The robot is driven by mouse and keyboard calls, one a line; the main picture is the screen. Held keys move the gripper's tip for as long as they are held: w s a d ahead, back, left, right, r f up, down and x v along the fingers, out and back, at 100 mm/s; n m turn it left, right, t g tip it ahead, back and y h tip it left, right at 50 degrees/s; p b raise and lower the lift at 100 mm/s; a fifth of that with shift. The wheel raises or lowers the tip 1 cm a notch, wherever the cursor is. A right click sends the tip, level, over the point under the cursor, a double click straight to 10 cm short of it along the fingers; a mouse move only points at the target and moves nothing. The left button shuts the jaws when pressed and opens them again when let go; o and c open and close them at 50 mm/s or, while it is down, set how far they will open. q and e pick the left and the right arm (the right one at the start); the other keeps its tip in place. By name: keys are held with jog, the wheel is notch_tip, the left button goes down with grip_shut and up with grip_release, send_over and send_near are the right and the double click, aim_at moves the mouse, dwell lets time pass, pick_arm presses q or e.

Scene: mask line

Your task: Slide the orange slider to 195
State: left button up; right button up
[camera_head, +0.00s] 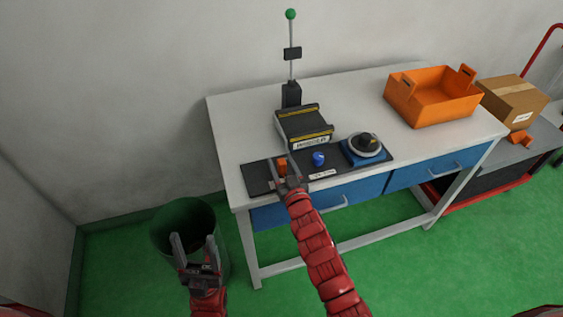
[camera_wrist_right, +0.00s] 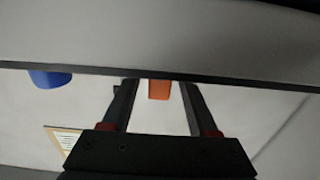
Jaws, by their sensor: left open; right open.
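The orange slider (camera_head: 282,165) is on the dark panel (camera_head: 256,178) at the front left of the table. In the right wrist view the orange slider (camera_wrist_right: 159,90) shows between the two fingers, near their tips. My right gripper (camera_head: 285,168) is open at the slider, with a finger on either side; I cannot tell whether they touch it. The scale and its numbers cannot be read. My left gripper (camera_head: 196,246) is open and empty, in front of the dark green bin, away from the table.
A blue knob (camera_head: 319,158) stands just right of the slider, with a black dial on a blue base (camera_head: 366,146) beyond it. A black and yellow device (camera_head: 303,125) is behind. An orange crate (camera_head: 433,100) is at the right. A green bin (camera_head: 186,222) stands left of the table.

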grip_shut()
dwell(0.3)
dwell(1.2)
